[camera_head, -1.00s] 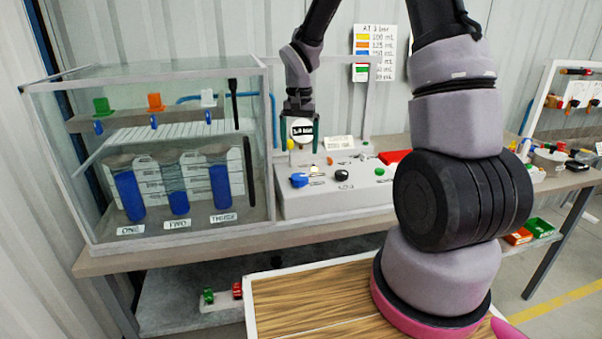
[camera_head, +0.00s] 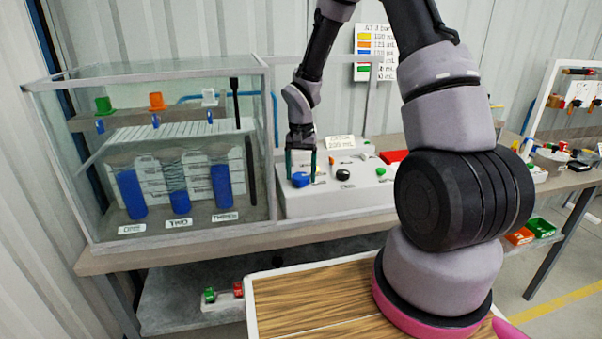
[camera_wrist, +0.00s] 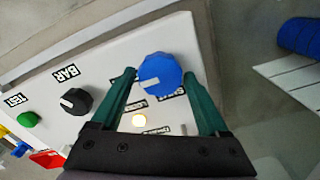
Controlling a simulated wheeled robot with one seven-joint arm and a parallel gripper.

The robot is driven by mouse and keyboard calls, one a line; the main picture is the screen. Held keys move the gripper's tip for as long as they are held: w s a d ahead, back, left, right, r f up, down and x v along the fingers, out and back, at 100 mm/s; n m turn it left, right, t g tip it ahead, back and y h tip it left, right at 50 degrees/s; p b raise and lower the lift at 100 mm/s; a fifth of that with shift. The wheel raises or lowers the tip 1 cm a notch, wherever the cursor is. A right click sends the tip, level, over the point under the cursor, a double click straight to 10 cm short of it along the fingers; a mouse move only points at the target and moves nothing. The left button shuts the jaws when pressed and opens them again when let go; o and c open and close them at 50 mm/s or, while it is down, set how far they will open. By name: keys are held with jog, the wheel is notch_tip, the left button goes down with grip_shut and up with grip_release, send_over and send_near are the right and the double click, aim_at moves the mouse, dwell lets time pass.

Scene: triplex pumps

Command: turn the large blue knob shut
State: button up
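The large blue knob (camera_head: 300,179) sits at the left end of the white control panel (camera_head: 345,200). In the wrist view the blue knob (camera_wrist: 161,73) is a faceted disc with a white pointer mark toward its lower left. My gripper (camera_head: 301,177) points down at the knob. In the wrist view my gripper (camera_wrist: 160,80) is open, with one green finger on each side of the knob. The left fingertip is close to the knob's edge; I cannot tell if either finger touches it. The label beside the knob is partly hidden by the fingers.
A black knob (camera_wrist: 74,101) marked BAR and a green button (camera_wrist: 28,119) are beside the blue knob. A glass tank (camera_head: 170,160) with blue columns stands just left of the panel.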

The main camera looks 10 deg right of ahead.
jog(key=c, duration=0.9)
jog(key=shift+n, duration=0.3)
jog(key=n, duration=0.3)
jog(key=shift+n, duration=0.3)
jog(key=n, duration=0.4)
jog(key=shift+n, duration=0.3)
jog(key=n, duration=0.4)
jog(key=shift+n, duration=0.3)
jog(key=shift+a+n, duration=0.1)
jog(key=shift+n, duration=2.1)
